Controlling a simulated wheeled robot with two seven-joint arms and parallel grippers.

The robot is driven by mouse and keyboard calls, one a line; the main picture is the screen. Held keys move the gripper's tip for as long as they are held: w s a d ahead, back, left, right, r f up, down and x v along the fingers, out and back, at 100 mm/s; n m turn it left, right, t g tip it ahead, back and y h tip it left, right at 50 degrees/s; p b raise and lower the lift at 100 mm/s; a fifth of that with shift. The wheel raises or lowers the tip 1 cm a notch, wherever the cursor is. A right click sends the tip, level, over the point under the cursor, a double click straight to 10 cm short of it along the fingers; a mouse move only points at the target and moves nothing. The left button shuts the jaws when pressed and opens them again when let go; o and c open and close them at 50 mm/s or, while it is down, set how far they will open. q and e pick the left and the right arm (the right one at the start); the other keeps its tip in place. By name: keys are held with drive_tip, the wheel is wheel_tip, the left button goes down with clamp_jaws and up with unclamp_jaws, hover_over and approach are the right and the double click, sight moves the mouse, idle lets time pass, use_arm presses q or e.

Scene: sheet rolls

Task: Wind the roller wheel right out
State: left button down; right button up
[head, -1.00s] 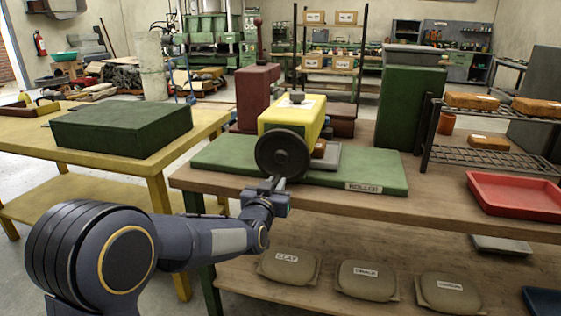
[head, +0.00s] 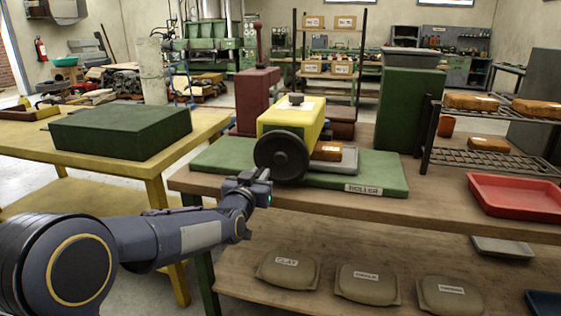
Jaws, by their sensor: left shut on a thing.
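The black roller wheel (head: 282,155) is on the front of the yellow roller machine (head: 291,117). The machine stands on a green base (head: 385,175) labelled ROLLER. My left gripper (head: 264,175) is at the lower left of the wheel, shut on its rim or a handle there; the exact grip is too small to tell. A grey plate (head: 347,160) sticks out to the right of the machine, with an orange-brown block (head: 327,151) on it. The right gripper is not in view.
A red tray (head: 515,197) and a wire rack (head: 490,160) are on the right of the wooden table. A tall green box (head: 405,110) stands behind. A yellow table with a dark green box (head: 122,130) is at left. Labelled bags (head: 288,271) lie on the lower shelf.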

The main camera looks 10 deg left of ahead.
sight(257, 147)
use_arm(q)
drive_tip(key=shift+a+r, duration=0.35)
drive_tip(key=shift+a, duration=0.5)
wheel_tip(257, 147, up, 6)
drive_tip(key=p, duration=0.3)
drive_tip(key=shift+w+a, duration=0.15)
drive_tip(key=shift+a, duration=0.15)
drive_tip(key=c, duration=1.1)
unclamp_jaws()
drive_tip(key=shift+a+f, duration=0.15)
drive_tip(key=o, duration=0.9)
drive_tip(key=shift+d+f, duration=0.15)
drive_tip(key=shift+d, duration=0.25)
